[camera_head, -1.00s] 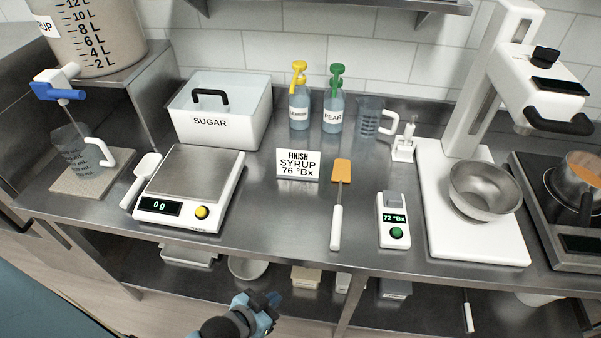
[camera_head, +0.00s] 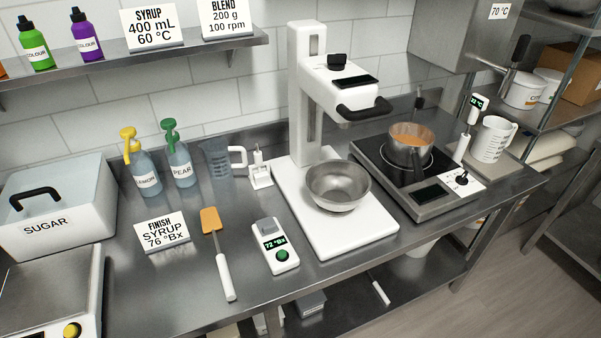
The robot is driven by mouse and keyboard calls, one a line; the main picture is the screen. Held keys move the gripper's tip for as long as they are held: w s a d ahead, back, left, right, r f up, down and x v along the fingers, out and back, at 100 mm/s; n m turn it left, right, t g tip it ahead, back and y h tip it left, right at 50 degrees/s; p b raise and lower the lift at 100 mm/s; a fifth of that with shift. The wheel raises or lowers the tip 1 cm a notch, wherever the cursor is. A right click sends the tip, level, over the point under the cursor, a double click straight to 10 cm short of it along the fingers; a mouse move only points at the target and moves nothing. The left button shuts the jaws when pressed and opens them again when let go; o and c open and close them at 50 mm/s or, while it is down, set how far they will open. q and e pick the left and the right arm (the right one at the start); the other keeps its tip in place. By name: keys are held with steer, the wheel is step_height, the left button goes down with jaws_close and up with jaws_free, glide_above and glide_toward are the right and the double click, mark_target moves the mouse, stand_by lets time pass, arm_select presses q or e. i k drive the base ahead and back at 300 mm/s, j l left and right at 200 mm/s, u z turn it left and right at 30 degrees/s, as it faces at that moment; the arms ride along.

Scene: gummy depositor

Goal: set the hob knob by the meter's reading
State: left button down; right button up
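The hob (camera_head: 372,152) stands right of the mixer, with a black knob (camera_head: 461,179) on its white front corner panel. A dark display (camera_head: 431,193) sits beside the knob and looks blank. A pan (camera_head: 410,150) with orange liquid (camera_head: 412,134) rests on the hob. The meter (camera_head: 275,247) lies on the counter, with a green button, and reads 72 °Bx. A sign (camera_head: 162,232) reads FINISH SYRUP 76 °Bx. A thermometer-like probe (camera_head: 471,129) with a small green display stands right of the hob. Neither gripper shows in the current view.
A mixer (camera_head: 330,200) with a steel bowl (camera_head: 338,186) stands between meter and hob. An orange spatula (camera_head: 217,252) lies left of the meter. A white jug (camera_head: 493,139) stands right of the hob.

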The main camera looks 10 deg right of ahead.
mark_target(461, 179)
steer(key=z, duration=1.3)
steer(key=u, duration=0.9)
steer(key=l+u, duration=0.35)
steer(key=i+l+u, duration=0.1)
steer(key=l+u, duration=0.7)
steer(key=l, duration=0.2)
steer(key=k+l+u, duration=0.1)
steer(key=l, duration=0.25)
steer(key=k+l+u, duration=0.15)
steer(key=l, duration=0.2)
